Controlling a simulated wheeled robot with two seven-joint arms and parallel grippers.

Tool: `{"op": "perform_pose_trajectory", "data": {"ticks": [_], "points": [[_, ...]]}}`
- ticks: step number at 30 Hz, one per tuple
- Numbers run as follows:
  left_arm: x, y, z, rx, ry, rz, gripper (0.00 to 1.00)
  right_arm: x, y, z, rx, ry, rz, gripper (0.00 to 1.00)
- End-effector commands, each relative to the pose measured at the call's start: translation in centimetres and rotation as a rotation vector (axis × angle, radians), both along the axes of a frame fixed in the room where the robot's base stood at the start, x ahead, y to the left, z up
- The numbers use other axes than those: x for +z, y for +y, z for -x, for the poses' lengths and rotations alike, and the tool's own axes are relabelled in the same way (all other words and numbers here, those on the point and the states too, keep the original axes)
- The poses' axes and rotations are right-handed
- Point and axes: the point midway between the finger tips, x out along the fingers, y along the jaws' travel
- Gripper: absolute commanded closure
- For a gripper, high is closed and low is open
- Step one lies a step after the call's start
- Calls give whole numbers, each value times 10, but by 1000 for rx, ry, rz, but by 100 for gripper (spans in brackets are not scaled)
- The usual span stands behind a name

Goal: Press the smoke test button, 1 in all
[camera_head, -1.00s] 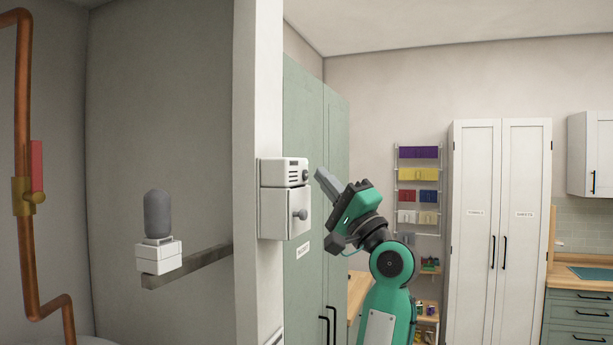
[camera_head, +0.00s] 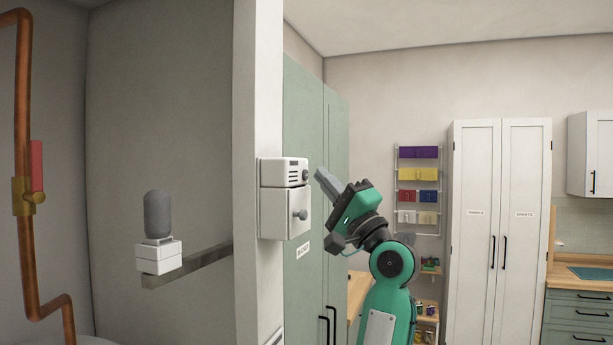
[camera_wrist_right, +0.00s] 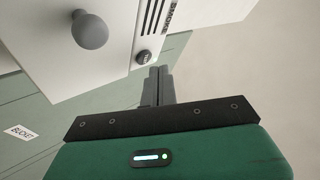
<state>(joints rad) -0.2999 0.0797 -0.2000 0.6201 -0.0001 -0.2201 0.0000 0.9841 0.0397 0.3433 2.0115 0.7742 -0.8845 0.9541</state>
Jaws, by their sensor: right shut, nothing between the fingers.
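The smoke unit (camera_head: 283,172) is a white box with dark vent slots on the wall edge. Its round dark button (camera_head: 306,175) is at the right end of its front. In the right wrist view the button (camera_wrist_right: 144,57) sits below the slots and the SMOKE lettering (camera_wrist_right: 173,18). My right gripper (camera_head: 319,173) is shut and empty, its fingertips just right of the button with a small gap in the head view. In the right wrist view the fingertips (camera_wrist_right: 158,71) are beside the button, slightly below and right. My left gripper is not in view.
A white box with a grey knob (camera_head: 299,214) sits directly under the smoke unit. A green cupboard (camera_head: 310,130) stands behind. A copper pipe with a red-handled valve (camera_head: 36,165) is at the left. A grey cylinder (camera_head: 157,212) stands on a white block.

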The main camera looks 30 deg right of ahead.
Motion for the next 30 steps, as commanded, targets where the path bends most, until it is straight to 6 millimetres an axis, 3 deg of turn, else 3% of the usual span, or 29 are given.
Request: {"op": "perform_pose_trajectory", "data": {"ticks": [30], "points": [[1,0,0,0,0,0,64,0,8,-9,0,1,0,100]]}}
